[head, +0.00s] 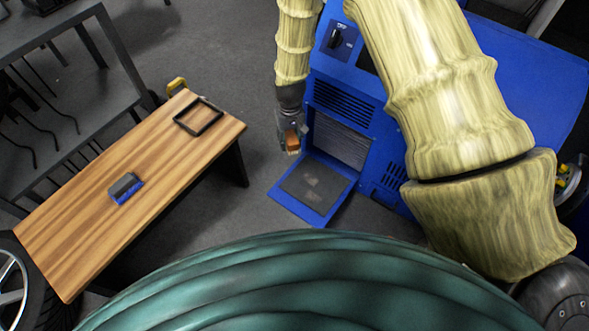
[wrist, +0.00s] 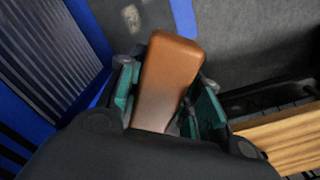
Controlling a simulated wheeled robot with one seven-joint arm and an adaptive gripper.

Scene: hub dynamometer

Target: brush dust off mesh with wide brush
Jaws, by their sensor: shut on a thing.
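My gripper (head: 291,132) is shut on a brown block-like handle (wrist: 168,75), likely the wide brush's; it also shows in the head view (head: 292,142). No bristles can be made out. My gripper is beside the blue machine's open front, above and left of the fold-down panel. The panel holds a dark mesh (head: 315,187) in a blue frame, with pale dust patches (head: 312,182) near its middle. In the wrist view a pale patch (wrist: 131,17) shows on the dark mesh at the top. The brush is apart from the mesh.
The blue machine (head: 343,115) has a finned opening (head: 341,142) behind the panel. A wooden bench (head: 95,215) at left holds a blue-and-grey brush-like block (head: 125,188) and an empty dark tray (head: 198,117). Grey floor lies clear between bench and machine. A wheel (head: 14,285) stands at lower left.

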